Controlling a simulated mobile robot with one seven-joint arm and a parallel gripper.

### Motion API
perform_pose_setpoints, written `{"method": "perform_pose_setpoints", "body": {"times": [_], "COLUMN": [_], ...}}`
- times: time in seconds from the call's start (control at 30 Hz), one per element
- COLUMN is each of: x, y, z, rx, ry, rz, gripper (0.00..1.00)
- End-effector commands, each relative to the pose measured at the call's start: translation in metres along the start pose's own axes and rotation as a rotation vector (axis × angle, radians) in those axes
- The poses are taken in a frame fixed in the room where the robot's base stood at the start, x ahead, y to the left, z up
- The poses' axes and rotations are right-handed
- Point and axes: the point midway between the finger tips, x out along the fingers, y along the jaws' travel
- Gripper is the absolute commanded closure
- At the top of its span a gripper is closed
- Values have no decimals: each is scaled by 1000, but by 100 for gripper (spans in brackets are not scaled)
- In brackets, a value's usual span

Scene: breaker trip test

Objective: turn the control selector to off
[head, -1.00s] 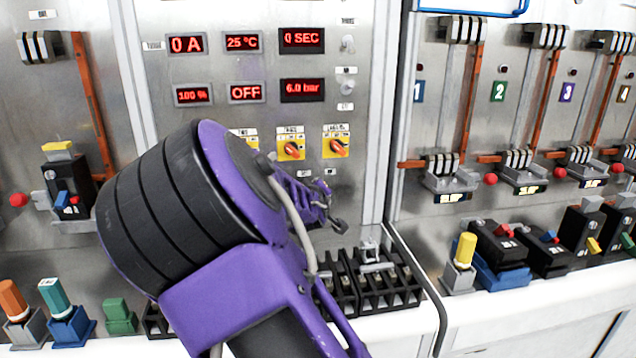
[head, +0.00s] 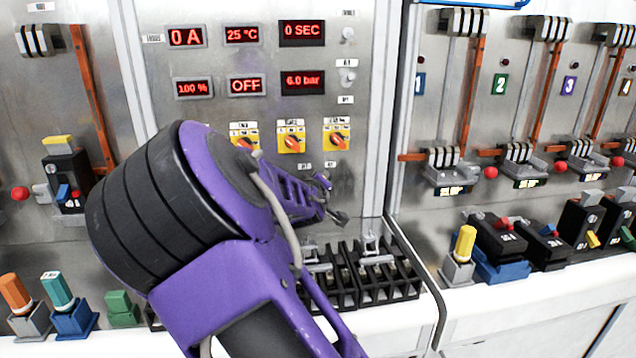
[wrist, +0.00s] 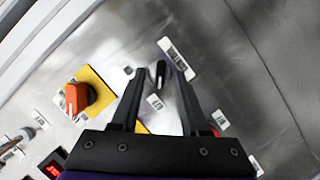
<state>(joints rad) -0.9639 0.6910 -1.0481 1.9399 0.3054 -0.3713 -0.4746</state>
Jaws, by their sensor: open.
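A small black selector knob (wrist: 161,74) stands on the metal panel between my fingertips in the wrist view, with small labels beside it. It seems to be the control selector, but the label text is too blurred to read. My gripper (wrist: 158,88) is open, with one finger on each side of the knob. I cannot tell whether they touch it. In the head view my gripper (head: 335,200) is in front of the panel below the orange knobs, and the black knob cannot be made out there.
Orange knobs on yellow plates (head: 291,140) sit just above my gripper; one orange knob (wrist: 77,97) is left of my fingers in the wrist view. Metal toggles (head: 347,77) line the panel's right side. Black terminal blocks (head: 385,275) lie below. An OFF display (head: 246,86) is lit above.

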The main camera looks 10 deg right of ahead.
Motion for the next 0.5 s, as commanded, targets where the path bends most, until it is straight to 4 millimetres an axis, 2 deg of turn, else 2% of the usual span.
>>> {"method": "perform_pose_setpoints", "body": {"times": [0.17, 0.27, 0.5], "x": [-3, -12, -50], "y": [0, 0, 0], "z": [-1, -2, -2], "rx": [0, 0, 1], "ry": [1, 2, 2], "rz": [0, -2, -3], "gripper": [55, 55, 55]}}
